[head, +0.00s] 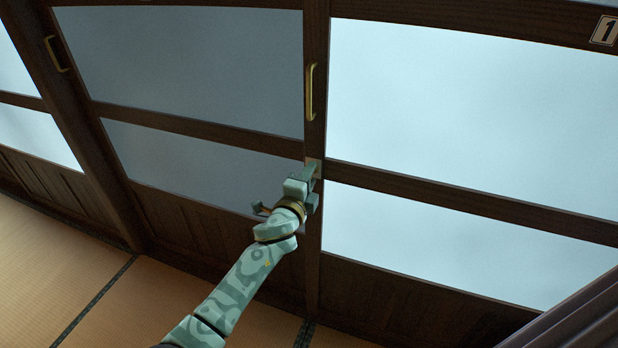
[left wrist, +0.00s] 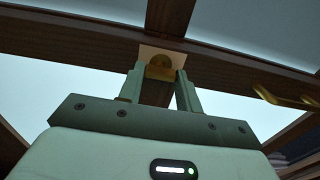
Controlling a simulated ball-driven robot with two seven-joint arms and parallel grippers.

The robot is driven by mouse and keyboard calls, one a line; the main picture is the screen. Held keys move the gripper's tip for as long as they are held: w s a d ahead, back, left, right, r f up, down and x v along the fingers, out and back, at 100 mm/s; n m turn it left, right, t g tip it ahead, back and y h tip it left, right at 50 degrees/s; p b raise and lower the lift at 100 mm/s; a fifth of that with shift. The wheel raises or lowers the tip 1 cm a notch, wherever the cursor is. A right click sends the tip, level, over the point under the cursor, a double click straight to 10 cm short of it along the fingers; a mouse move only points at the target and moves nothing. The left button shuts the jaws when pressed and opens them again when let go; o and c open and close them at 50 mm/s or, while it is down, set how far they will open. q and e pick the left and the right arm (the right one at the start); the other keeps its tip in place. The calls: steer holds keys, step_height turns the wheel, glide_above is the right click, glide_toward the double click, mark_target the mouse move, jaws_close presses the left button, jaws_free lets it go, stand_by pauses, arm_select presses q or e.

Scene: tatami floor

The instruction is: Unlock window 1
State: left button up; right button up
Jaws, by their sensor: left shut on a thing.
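Window 1 (head: 470,110) is a dark wooden sliding frame with pale panes, on the right in the head view. My left gripper (head: 309,172) reaches up to the upright stile where the two window frames meet. In the left wrist view its two fingers (left wrist: 160,72) are shut on a round brass lock knob (left wrist: 160,66). The knob sits on a pale square plate (left wrist: 176,56). In the head view the gripper hides the knob, and only an edge of the plate (head: 315,164) shows. My right gripper is not in view.
A number plate with "1" (head: 605,30) is at the upper right. A brass handle (head: 310,92) is on the stile above my gripper, and another (head: 56,54) is at far left. The tatami floor (head: 130,310) is clear at lower left.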

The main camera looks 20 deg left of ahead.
arm_select(q)
steer(key=shift+f, duration=0.1)
steer(key=o, duration=1)
steer(key=shift+d, duration=0.1)
steer(key=s+p, duration=0.1)
steer(key=s, duration=0.4)
steer(key=s+p, duration=0.1)
steer(key=s, duration=0.5)
steer(key=s+p, duration=0.1)
steer(key=s, duration=0.4)
steer(key=shift+s+a+p, duration=0.15)
steer(key=shift+a+p, duration=0.15)
steer(key=shift+p, duration=0.05)
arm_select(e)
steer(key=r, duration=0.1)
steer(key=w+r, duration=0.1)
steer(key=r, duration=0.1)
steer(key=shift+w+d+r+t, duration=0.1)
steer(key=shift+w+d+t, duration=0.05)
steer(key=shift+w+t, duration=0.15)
